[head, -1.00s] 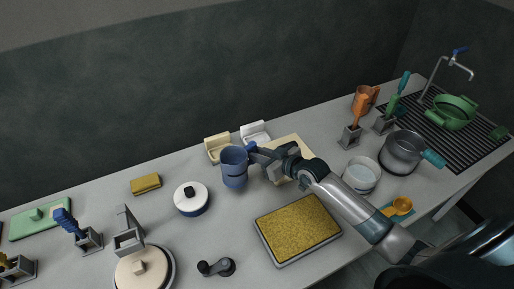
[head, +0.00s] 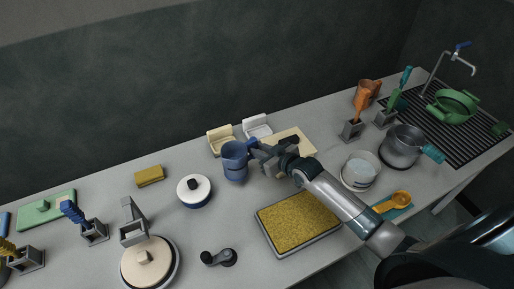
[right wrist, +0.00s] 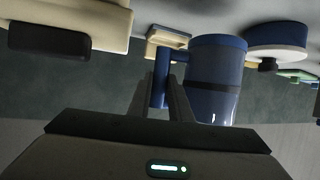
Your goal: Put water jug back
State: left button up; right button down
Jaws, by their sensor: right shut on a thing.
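A blue jug (head: 235,166) with a dark band stands upright near the middle of the counter. My right gripper (head: 256,153) is at its handle, on the jug's right side. In the right wrist view, which looks upside down, the two fingers (right wrist: 162,100) are closed around the handle of the jug (right wrist: 216,75). Whether the jug's base touches the counter I cannot tell. My left gripper is not in view.
A cream box (head: 221,143) and a white box (head: 257,130) stand just behind the jug. A white-lidded pot (head: 194,190) is at its left. A tray of yellow grain (head: 300,222) lies in front right. Further right are a bowl (head: 360,172) and a grey pot (head: 402,147).

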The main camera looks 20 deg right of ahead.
jog(key=shift+f+b, duration=1.7)
jog(key=shift+f, duration=0.95)
jog(key=shift+p, duration=0.4)
jog(key=shift+f+b, duration=0.5)
jog(key=shift+f, duration=0.15)
dwell(0.3)
jog(key=c, duration=1.5)
grip_release()
jog(key=shift+c, duration=0.2)
jog(key=shift+s+f, duration=0.1)
jog(key=shift+s, duration=0.15)
